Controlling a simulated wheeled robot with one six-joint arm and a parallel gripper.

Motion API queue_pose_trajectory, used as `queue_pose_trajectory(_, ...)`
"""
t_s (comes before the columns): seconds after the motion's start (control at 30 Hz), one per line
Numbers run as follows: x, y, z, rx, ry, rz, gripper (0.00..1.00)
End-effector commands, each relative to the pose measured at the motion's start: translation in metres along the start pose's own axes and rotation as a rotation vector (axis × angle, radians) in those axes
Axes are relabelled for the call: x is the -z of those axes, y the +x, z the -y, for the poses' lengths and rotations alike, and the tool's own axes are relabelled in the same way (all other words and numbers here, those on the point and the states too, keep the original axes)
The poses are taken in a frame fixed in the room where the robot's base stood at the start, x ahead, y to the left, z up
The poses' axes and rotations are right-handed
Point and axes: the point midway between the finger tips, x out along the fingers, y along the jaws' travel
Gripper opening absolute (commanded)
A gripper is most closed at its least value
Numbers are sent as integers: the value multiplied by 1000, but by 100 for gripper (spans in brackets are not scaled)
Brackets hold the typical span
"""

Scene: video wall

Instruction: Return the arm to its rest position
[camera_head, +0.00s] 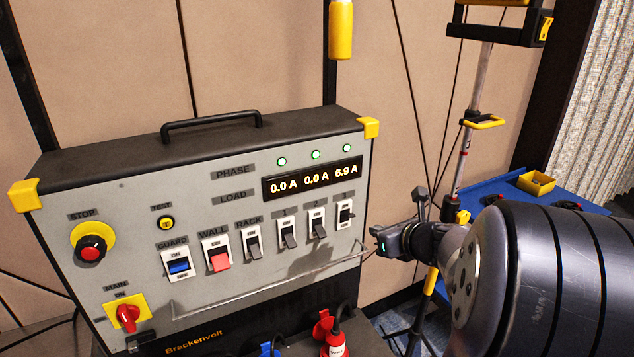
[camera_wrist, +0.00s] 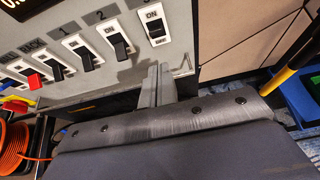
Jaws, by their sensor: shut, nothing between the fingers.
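My gripper (camera_head: 372,252) is at the right of the head view, beside the lower right edge of the grey power panel (camera_head: 130,225). It is shut and holds nothing. In the wrist view its two fingers (camera_wrist: 159,76) lie side by side, pointing at the panel below the rightmost switch (camera_wrist: 155,27). I cannot tell whether the fingertips touch the panel. My arm comes in from the right of the head view and covers part of the background.
The panel carries a row of switches, a red stop button (camera_head: 91,249), a display (camera_head: 313,180) reading 0.0, 0.0 and 6.9 A, and a thin front rail (camera_head: 265,286). Behind my arm stand a blue table (camera_head: 500,187) and a pole (camera_head: 473,125). Plugs (camera_head: 335,345) sit below the panel.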

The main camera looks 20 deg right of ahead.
Motion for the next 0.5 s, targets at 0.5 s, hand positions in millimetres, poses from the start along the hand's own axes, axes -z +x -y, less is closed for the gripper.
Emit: queue_pose_trajectory(0.5, 21, 55, -1, -4, 0, -2, 0)
